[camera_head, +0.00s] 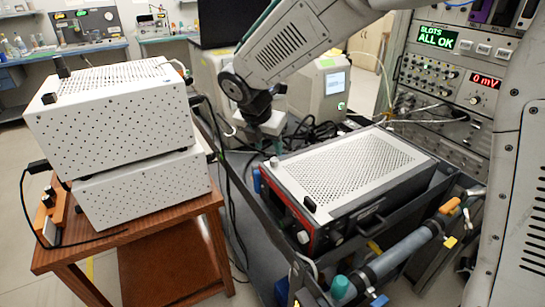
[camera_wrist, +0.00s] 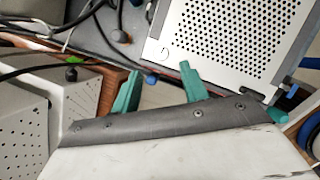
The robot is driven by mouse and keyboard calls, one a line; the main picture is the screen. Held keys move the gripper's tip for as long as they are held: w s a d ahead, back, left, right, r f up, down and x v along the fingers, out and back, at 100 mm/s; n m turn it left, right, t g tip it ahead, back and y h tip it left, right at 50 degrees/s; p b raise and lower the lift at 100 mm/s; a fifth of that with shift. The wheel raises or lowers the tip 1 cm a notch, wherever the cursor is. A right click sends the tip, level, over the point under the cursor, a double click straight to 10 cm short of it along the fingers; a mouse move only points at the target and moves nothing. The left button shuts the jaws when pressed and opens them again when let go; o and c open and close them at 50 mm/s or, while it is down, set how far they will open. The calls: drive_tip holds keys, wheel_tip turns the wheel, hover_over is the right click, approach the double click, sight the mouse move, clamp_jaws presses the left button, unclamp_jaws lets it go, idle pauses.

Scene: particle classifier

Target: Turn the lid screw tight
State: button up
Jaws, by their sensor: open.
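The instrument with a perforated grey lid (camera_head: 345,165) sits in a dark tray at the middle right. A pale knob (camera_head: 274,161) and a black knob (camera_head: 309,203) stand along the lid's front edge; I cannot tell which is the lid screw. In the wrist view, the lid (camera_wrist: 225,45) fills the upper right, with a small round mark (camera_wrist: 165,49) near its corner. My gripper (camera_wrist: 160,76) shows teal fingers, spread apart and with nothing between them. In the head view, my gripper end (camera_head: 262,121) hangs behind the instrument's far left corner; its fingertips are not clear there.
Two stacked white perforated boxes (camera_head: 110,120) stand on a wooden table (camera_head: 165,220) at left. A rack (camera_head: 455,80) with displays rises at right. Loose black cables and a grey cylinder (camera_head: 400,250) lie around the instrument. Space above the lid is clear.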

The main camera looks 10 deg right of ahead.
sight(274, 160)
drive_tip(key=x, duration=0.6)
drive_tip(key=shift+f, duration=0.1)
clamp_jaws()
